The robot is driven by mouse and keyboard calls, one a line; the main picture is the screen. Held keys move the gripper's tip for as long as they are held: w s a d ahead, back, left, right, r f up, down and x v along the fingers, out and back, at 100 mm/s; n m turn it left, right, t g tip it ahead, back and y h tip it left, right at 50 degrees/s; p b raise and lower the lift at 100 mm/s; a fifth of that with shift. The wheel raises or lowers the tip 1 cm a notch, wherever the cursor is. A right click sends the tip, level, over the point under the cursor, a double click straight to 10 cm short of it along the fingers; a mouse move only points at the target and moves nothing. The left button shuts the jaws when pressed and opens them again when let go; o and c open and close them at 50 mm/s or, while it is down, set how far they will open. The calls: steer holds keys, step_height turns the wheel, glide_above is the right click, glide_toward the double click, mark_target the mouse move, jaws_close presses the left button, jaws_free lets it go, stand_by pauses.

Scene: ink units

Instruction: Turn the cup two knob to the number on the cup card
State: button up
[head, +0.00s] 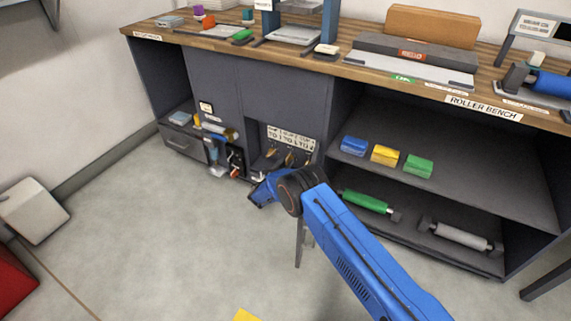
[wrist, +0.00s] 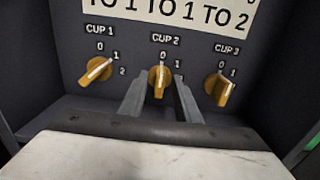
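The cup two knob (wrist: 158,82) is orange with a white pointer line that stands nearly upright, toward 0, in the wrist view. Its 1 shows at its upper right; its 2 is not visible. My gripper (wrist: 161,88) has one finger on each side of this knob, open, with narrow gaps showing. The white card (wrist: 165,12) above the knobs is cut off at the top; the visible line reads "TO 1 TO 1 TO 2". In the head view the card (head: 290,137) is too small to read surely, and my fingers are hard to make out.
The cup one knob (wrist: 97,71) is to the left and the cup three knob (wrist: 218,89) to the right, both close to my fingers. The knobs sit in a dark cabinet recess under a wooden bench top (head: 350,68). Open floor (head: 150,230) lies to the left.

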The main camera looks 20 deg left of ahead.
jaws_close()
steer(key=shift+m, duration=0.3)
steer(key=m, duration=0.4)
steer(key=shift+d, duration=0.1)
steer(key=shift+f+m, duration=0.1)
steer(key=shift+m, duration=2)
jaws_free()
